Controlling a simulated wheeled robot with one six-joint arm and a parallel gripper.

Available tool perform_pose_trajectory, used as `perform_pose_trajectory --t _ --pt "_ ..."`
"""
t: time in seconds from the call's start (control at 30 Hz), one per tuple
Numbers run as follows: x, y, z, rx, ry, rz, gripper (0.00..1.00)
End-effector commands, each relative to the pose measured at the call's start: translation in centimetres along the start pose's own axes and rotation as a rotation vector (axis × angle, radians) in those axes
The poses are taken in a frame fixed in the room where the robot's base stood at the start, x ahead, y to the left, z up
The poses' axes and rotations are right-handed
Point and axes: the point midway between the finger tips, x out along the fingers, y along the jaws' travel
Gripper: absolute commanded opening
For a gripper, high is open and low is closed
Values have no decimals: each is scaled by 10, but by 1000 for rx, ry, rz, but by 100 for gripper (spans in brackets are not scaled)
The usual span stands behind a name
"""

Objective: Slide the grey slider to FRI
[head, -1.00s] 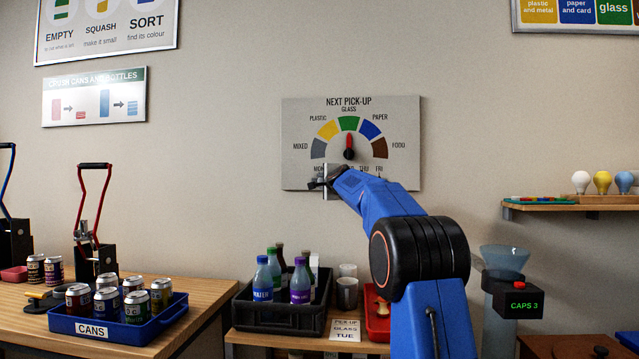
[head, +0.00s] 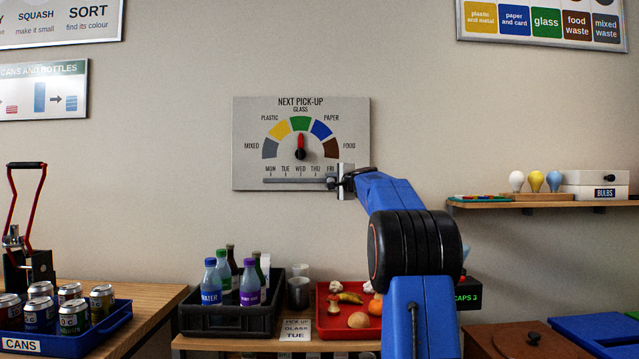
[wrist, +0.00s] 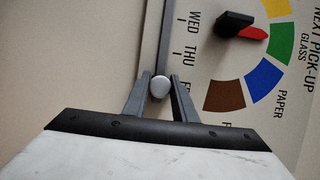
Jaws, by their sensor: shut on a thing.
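The NEXT PICK-UP board (head: 245,130) hangs on the wall. Its slot (head: 285,180) runs under the day names MON to FRI. The grey slider's round knob (wrist: 160,86) sits between my two fingertips in the wrist view. It is level with the partly hidden FRI label, past THU. My gripper (head: 332,182) is at the slot's right end in the head view, just below FRI (head: 330,168), and hides the slider there. My gripper (wrist: 160,88) is shut on the knob in the wrist view.
The dial's red pointer (head: 301,142) stands above the slot, pointing up at green GLASS. Below are a dark crate of bottles (head: 205,317), a red tray (head: 347,333) and a blue CANS tray (head: 60,343). A shelf with bulbs (head: 480,207) is at right.

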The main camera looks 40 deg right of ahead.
Motion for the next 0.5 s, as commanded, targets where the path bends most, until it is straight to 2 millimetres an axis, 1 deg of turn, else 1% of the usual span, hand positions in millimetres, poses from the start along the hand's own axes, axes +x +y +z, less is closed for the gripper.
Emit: perform_pose_trajectory --t 0.1,0.43,0.47,0.5 --pt "-2 2 -4 0 -1 3 0" --pt "-2 2 -7 0 2 3 0" --pt "-2 2 -7 0 2 3 32" --pt "-2 2 -7 0 2 3 41"
